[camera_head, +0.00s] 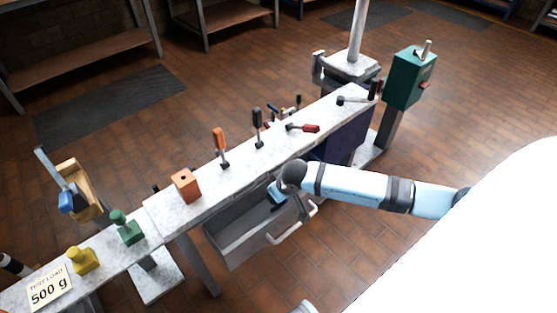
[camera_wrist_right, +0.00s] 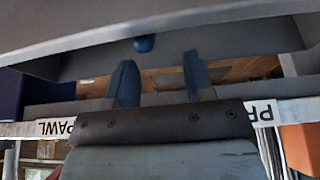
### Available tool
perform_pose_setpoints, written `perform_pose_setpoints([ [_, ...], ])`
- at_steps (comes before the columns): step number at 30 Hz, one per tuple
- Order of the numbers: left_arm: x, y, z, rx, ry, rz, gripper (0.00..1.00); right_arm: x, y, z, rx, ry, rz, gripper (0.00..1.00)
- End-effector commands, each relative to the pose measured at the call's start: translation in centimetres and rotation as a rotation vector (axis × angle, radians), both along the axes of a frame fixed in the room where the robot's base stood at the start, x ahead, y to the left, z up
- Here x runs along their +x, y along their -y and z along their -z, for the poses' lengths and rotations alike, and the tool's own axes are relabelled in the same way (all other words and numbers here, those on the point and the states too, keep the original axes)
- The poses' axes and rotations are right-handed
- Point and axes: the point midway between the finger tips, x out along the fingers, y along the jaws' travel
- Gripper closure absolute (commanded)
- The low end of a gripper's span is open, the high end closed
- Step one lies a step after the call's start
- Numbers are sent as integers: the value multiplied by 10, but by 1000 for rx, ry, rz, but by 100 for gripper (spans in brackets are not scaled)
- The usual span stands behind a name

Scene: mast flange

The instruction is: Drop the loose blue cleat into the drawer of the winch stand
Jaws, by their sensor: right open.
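The winch stand's drawer (camera_head: 236,240) is pulled out below the pale bench top, its handle (camera_head: 292,225) facing the lower right. My right gripper (camera_head: 277,192) is over the drawer, its fingers partly hidden by my wrist. In the right wrist view its two blue fingers (camera_wrist_right: 161,80) are apart with nothing between them. A small rounded blue piece (camera_wrist_right: 144,43), likely the cleat, shows against grey surfaces that seem to be the drawer's inside; it is apart from the fingers and partly cut off by a grey edge. My left gripper is not in view.
An orange block (camera_head: 186,185), a green piece (camera_head: 127,227) and a yellow piece (camera_head: 84,261) stand on the bench. Upright tools and a red-handled tool (camera_head: 303,128) lie farther back. A wooden holder (camera_head: 83,188) with a blue piece (camera_head: 72,201) stands left. A green box (camera_head: 409,78) stands right.

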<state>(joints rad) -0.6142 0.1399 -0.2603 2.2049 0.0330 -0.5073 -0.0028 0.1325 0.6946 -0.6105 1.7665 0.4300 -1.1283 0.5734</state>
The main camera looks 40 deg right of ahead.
Motion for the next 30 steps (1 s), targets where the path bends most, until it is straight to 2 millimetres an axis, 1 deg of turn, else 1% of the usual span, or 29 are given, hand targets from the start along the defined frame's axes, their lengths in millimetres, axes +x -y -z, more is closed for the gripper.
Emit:
perform_pose_setpoints([
  [1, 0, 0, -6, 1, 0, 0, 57, -3, 0, -12, 0, 1, -1, 52],
  [6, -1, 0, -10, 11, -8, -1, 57, -18, 2, -47, -1, 1, -2, 52],
  [12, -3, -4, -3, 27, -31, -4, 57, -33, 3, -82, 0, 0, -1, 52],
  [16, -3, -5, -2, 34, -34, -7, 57, -39, 3, -95, 0, -1, 0, 52],
  [19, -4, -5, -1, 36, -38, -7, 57, -43, -1, -98, 8, 2, -8, 52],
  [20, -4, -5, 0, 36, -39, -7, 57, -46, -6, -97, 18, 9, -16, 52],
  [22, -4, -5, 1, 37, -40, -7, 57, -54, -25, -90, 57, 37, -51, 52],
  [23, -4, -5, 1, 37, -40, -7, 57, -60, -37, -86, 81, 55, -71, 52],
  [24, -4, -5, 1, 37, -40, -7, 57, -68, -55, -81, 116, 90, -102, 52],
  [26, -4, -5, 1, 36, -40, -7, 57, -83, -83, -75, 169, 158, -144, 52],
  [27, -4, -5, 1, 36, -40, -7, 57, -94, -100, -73, 201, 211, -167, 52],
  [30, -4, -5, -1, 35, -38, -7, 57, -118, -131, -74, 243, 349, -196, 52],
])
